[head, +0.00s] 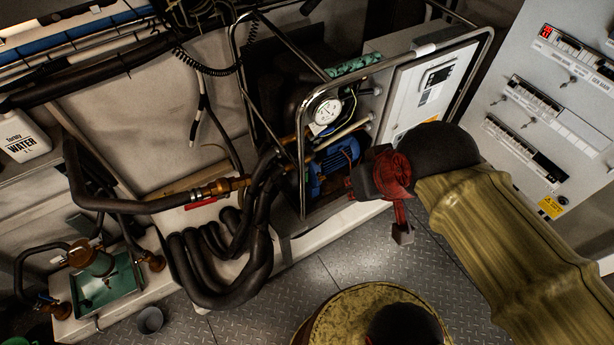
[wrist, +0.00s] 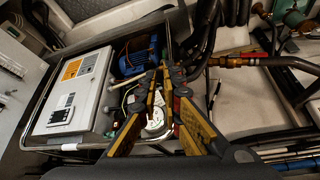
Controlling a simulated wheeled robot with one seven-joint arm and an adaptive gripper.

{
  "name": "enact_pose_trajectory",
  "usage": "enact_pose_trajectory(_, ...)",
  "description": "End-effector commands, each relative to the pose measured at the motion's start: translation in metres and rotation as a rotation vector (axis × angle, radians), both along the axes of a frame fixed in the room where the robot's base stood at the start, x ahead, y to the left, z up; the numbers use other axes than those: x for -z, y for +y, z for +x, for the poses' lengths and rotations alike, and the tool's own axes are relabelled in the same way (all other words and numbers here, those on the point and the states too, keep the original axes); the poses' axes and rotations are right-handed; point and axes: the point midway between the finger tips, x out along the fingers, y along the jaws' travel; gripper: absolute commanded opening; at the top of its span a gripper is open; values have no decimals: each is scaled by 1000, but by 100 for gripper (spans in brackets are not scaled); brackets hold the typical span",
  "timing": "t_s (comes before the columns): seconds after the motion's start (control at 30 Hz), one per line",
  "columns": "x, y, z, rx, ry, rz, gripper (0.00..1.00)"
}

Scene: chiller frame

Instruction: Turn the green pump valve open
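At the lower left of the head view, a green tray-like unit (head: 106,287) carries a brownish pump body (head: 93,258) with pipe fittings. A small dark green part (head: 80,224) sits just behind it. I cannot tell which of these is the valve handle, or its angle. In the wrist view, a green part (wrist: 306,27) shows at the top right edge. My gripper (wrist: 162,74) is empty, its two fingers apart, pointing toward the framed chiller unit. In the head view it is right of the chiller frame, far from the green unit.
The metal tube frame (head: 303,150) stands around the chiller with a gauge (head: 326,112) and blue motor (head: 336,165). Thick black hoses (head: 222,290) and a brass fitting (head: 222,187) lie between.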

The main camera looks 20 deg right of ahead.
Motion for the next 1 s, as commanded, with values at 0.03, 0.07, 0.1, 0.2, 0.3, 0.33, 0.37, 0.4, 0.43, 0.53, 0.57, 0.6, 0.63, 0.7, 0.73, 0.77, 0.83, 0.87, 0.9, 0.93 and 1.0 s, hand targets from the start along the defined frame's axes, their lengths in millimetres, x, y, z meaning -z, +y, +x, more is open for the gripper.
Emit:
enact_pose_trajectory(0.03,10,-5,2,19,29,1,12)
enact_pose_trajectory(0.07,17,-8,3,29,49,2,14)
enact_pose_trajectory(0.1,28,-12,4,44,83,4,16)
enact_pose_trajectory(0.2,60,-25,7,88,187,12,22)
enact_pose_trajectory(0.3,90,-35,13,136,288,38,27)
enact_pose_trajectory(0.33,98,-37,16,151,316,52,28)
enact_pose_trajectory(0.37,107,-39,18,168,345,66,28)
enact_pose_trajectory(0.4,119,-40,20,191,384,90,28)
enact_pose_trajectory(0.43,127,-41,22,209,412,109,28)
enact_pose_trajectory(0.53,157,-42,26,272,509,182,28)
enact_pose_trajectory(0.57,165,-42,28,293,539,206,28)
enact_pose_trajectory(0.6,176,-41,29,320,576,240,28)
enact_pose_trajectory(0.63,185,-40,31,343,605,267,28)
enact_pose_trajectory(0.7,205,-37,34,395,669,332,28)
enact_pose_trajectory(0.73,213,-36,35,419,699,363,28)
enact_pose_trajectory(0.77,221,-34,37,442,724,394,28)
enact_pose_trajectory(0.83,240,-30,41,499,787,468,28)
enact_pose_trajectory(0.87,249,-28,42,524,815,501,28)
enact_pose_trajectory(0.9,259,-25,45,559,847,546,28)
enact_pose_trajectory(0.93,268,-22,47,585,873,582,28)
enact_pose_trajectory(1.0,286,-17,53,648,930,666,28)
